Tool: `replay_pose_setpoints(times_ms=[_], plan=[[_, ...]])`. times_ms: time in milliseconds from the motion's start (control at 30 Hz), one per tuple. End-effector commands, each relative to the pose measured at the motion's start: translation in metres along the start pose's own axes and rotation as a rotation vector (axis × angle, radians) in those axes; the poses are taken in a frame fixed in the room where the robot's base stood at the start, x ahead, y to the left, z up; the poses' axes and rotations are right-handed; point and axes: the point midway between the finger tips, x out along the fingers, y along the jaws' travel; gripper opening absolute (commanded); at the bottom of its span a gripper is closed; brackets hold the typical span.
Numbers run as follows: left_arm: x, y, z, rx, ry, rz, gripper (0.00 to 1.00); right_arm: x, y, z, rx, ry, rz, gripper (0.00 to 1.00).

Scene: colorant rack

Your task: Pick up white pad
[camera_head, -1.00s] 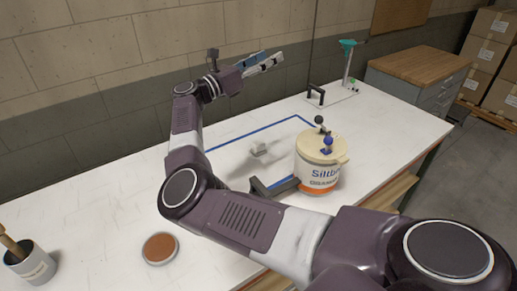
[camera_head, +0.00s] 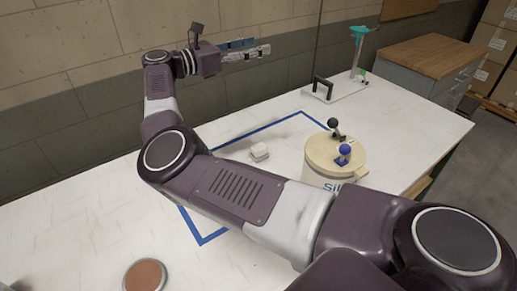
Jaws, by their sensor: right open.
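A small white block (camera_head: 259,152), which looks like the white pad, lies on the white table inside a blue tape outline. It is left of the cream-lidded bucket (camera_head: 325,178), and nothing touches it. My right gripper (camera_head: 258,48) is open and empty, raised in front of the wall at the top of the view. It is well above and beyond the pad, with its fingers pointing right. My right arm crosses the view in front of the table and hides part of the tape outline and the bucket's lower part. My left gripper is out of view.
The bucket lid carries a black knob (camera_head: 333,123) and a blue knob (camera_head: 344,150). A stand with a teal top (camera_head: 359,32) and a black handle (camera_head: 322,85) are at the back right. A brown round dish (camera_head: 145,275) sits at the front left. The table's left side is clear.

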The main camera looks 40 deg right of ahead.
Motion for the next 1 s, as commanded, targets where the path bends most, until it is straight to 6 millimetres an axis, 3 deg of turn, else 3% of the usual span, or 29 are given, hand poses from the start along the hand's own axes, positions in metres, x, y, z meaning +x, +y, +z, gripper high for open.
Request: replay_pose_setpoints(times_ms=[33,367,600,1000], plan=[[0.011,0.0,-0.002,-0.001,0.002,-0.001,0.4,0.0,0.0,-0.012,0.0,0.0,0.0,0.49],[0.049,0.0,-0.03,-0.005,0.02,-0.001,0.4,0.0,0.0,-0.064,0.0,-0.001,0.0,0.49],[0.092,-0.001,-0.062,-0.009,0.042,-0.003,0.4,0.001,0.0,-0.131,0.0,-0.001,0.0,0.49],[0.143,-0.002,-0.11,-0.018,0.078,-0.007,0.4,0.001,0.0,-0.241,0.0,-0.001,0.0,0.49]])
